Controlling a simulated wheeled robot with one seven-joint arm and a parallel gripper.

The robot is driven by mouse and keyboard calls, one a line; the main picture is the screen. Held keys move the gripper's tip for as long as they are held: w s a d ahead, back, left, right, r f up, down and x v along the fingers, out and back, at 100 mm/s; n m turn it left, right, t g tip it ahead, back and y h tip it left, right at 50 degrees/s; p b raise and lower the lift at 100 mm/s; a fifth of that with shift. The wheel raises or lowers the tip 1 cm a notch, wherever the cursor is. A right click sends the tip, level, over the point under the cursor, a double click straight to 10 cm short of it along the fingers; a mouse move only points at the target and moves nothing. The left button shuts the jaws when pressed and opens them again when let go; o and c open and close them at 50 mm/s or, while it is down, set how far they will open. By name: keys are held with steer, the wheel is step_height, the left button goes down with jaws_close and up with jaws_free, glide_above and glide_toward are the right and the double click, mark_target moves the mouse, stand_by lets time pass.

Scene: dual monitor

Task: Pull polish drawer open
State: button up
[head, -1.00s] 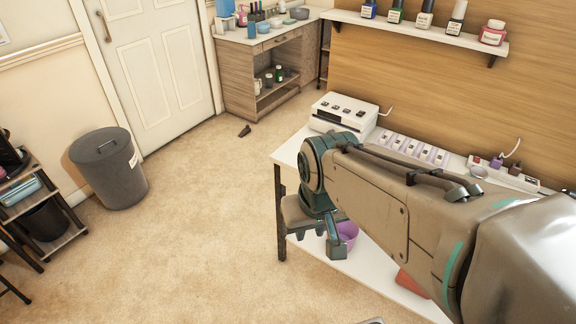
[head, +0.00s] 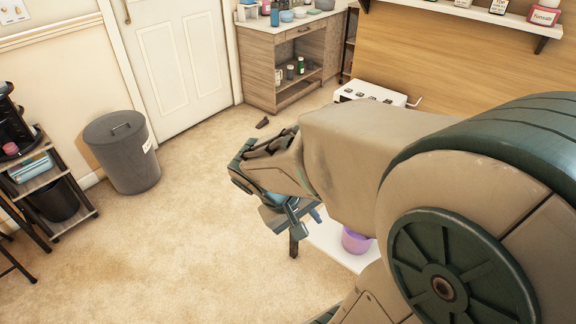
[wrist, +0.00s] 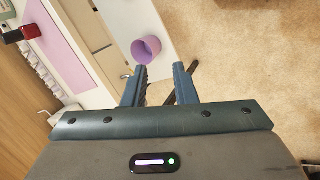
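My gripper (wrist: 160,78) is open and empty in the wrist view, its two blue-grey fingers spread apart. In the head view its fingers (head: 304,216) hang over the table's left front corner, partly behind my arm. In the wrist view a beige drawer front (wrist: 110,45) with thin dark handle-like bars runs below the white tabletop, up and left of the fingers and apart from them. The wooden cabinet at the back also has a closed drawer (head: 306,32) with a small handle. I cannot tell which one is the polish drawer.
A purple bin (wrist: 146,50) stands on the white lower shelf (wrist: 128,18); it also shows in the head view (head: 355,241). A grey trash can (head: 121,152) and a dark rack (head: 38,180) stand left. The carpet (head: 180,240) between is clear.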

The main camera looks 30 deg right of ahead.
steer(key=w+d+f+n+t+h+b, duration=0.3)
steer(key=w+d+f+h+b, duration=0.15)
steer(key=w+f+b, duration=0.35)
steer(key=w+d+f+n+t+h+b, duration=0.25)
steer(key=w+d+f+h+b, duration=0.2)
steer(key=w+f+b, duration=0.35)
steer(key=shift+m+t, duration=0.25)
steer(key=shift+t, duration=0.1)
steer(key=x, duration=0.4)
steer(key=s+f+x, duration=0.1)
steer(key=x, duration=0.3)
steer(key=b+x, duration=0.1)
steer(key=x, duration=0.3)
steer(key=shift+s+d+f, duration=0.2)
steer(key=shift+d, duration=0.25)
jaws_close()
